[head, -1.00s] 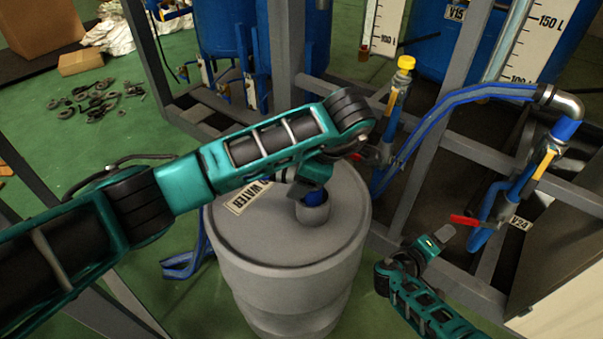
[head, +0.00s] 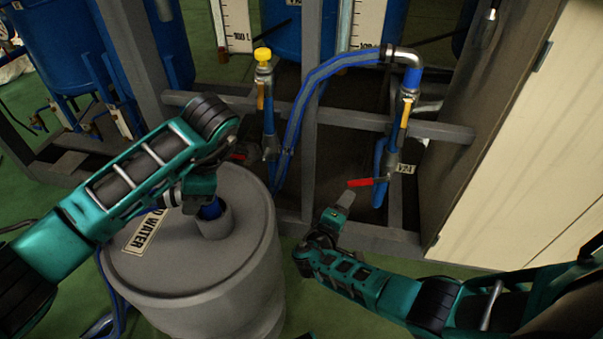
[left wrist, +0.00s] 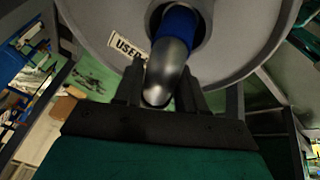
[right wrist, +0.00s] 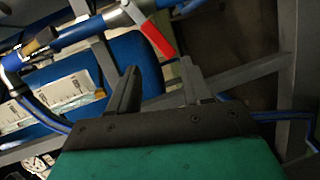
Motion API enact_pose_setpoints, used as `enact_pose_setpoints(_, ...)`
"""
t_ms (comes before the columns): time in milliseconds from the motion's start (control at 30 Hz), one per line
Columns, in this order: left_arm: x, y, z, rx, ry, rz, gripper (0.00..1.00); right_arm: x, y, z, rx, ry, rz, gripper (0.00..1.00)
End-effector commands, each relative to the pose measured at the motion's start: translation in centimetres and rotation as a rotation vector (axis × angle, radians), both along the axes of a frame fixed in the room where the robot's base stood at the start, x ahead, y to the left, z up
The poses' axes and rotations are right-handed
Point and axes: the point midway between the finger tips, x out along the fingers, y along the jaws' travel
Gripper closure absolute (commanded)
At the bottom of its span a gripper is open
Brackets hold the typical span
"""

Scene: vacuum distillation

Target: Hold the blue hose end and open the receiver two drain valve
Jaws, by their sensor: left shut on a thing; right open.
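The blue hose end (head: 210,209) sits in the opening of the grey used-water drum (head: 215,270). In the left wrist view, its metal elbow (left wrist: 170,72) lies between the fingers of my left gripper (left wrist: 160,98), which is shut on it; the blue hose part (left wrist: 178,22) is just beyond. In the head view my left gripper (head: 203,190) is over the drum opening. The red valve handle (head: 366,182) is on the pipe by the V24 tag (head: 405,168). My right gripper (head: 343,203) is open and empty just below-left of it. The handle (right wrist: 158,40) shows beyond its fingertips (right wrist: 158,85).
A grey steel frame (head: 440,131) stands behind the valve. A pale cabinet (head: 535,150) stands close on the right. Blue tanks (head: 50,45) are at the back left.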

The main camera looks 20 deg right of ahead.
Motion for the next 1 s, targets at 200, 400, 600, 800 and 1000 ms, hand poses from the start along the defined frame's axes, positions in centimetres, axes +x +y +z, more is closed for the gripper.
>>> enact_pose_setpoints(200, 0.0, 0.0, 0.0, -0.001, -0.001, -0.001, 1.00, -0.1, -0.8, -1.6, 0.141, -0.061, 0.006, 0.51)
enact_pose_setpoints(400, 0.0, 0.0, 0.0, -0.001, -0.001, -0.001, 1.00, -0.4, -2.7, -5.0, 0.550, -0.248, -0.010, 0.51)
enact_pose_setpoints(600, 0.0, 0.0, 0.1, -0.001, -0.001, -0.001, 1.00, -0.8, -4.6, -6.7, 1.018, -0.483, -0.073, 0.51)
enact_pose_setpoints(800, 0.0, 0.0, 0.1, -0.001, -0.001, -0.001, 1.00, -1.5, -6.7, -6.1, 1.474, -0.710, -0.154, 0.51)
enact_pose_setpoints(1000, 0.0, 0.0, 0.1, -0.001, -0.001, -0.001, 1.00, -2.7, -8.8, -3.4, 1.908, -0.887, -0.228, 0.51)
